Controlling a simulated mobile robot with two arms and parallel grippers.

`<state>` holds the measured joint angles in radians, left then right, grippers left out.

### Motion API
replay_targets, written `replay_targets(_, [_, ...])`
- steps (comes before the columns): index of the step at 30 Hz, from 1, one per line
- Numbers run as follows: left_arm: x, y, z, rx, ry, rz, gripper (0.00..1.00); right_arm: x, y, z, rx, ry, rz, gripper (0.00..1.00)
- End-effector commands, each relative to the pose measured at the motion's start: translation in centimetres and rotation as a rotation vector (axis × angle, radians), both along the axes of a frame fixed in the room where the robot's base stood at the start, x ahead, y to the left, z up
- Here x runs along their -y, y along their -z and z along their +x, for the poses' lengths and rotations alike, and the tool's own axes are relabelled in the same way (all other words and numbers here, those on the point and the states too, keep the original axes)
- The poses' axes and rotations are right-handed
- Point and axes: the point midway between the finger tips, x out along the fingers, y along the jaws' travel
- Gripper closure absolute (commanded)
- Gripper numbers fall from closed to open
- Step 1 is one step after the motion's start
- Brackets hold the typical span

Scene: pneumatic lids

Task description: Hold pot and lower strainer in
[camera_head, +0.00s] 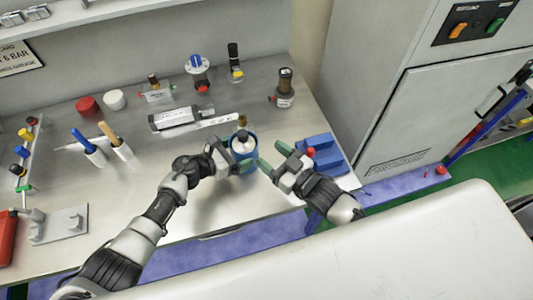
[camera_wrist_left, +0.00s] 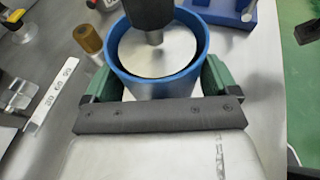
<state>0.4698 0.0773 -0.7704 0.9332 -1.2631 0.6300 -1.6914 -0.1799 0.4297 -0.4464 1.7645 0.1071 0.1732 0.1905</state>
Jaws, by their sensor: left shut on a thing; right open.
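A blue pot (camera_head: 252,155) stands on the steel bench, and its blue rim (camera_wrist_left: 197,50) shows in the left wrist view. My left gripper (camera_head: 236,158) is shut on it, with green fingers on opposite sides of the wall, also in the left wrist view (camera_wrist_left: 154,78). A pale metal round piece with a dark knob, seemingly the strainer (camera_head: 244,145), sits inside the rim; its pale top (camera_wrist_left: 172,50) shows in the left wrist view. How deep it sits is unclear. My right gripper (camera_head: 269,159) is open and empty, just right of the pot.
A blue block (camera_head: 322,143) with a red knob (camera_head: 310,152) stands right of the pot, close to my right gripper. A brass-coloured cylinder (camera_wrist_left: 88,39) stands just behind the pot. Valves, gauges and tool holders line the back and left. The bench front left of the pot is clear.

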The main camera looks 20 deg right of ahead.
Motion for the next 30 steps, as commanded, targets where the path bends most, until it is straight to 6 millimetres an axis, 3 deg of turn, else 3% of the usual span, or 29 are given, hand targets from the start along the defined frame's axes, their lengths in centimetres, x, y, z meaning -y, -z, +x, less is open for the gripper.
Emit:
replay_targets(8, [-0.1, 0.1, 0.0, 0.000, -0.001, 0.002, 0.32, 0.0, 0.0, 0.0, 0.000, 0.000, 0.000, 0.39])
replay_targets(9, [-0.1, 0.1, 0.0, 0.000, -0.001, 0.002, 0.08, 0.0, 0.0, 0.0, 0.000, 0.000, 0.000, 0.39])
replay_targets(11, [0.0, 0.1, 0.0, 0.000, -0.001, 0.002, 0.00, 0.0, 0.0, 0.0, 0.000, 0.000, 0.000, 0.39])
replay_targets(20, [-0.4, 0.0, -0.1, 0.000, -0.001, 0.001, 0.00, 0.0, 0.0, 0.0, 0.000, 0.000, 0.000, 0.39])
replay_targets(26, [-2.9, -0.7, -0.9, 0.002, -0.001, 0.004, 0.00, 0.0, 0.0, 0.0, 0.000, 0.000, 0.000, 0.39])
replay_targets(30, [-5.8, -1.7, -2.0, 0.002, -0.001, 0.006, 0.00, 0.0, 0.0, 0.0, 0.000, 0.000, 0.000, 0.39])
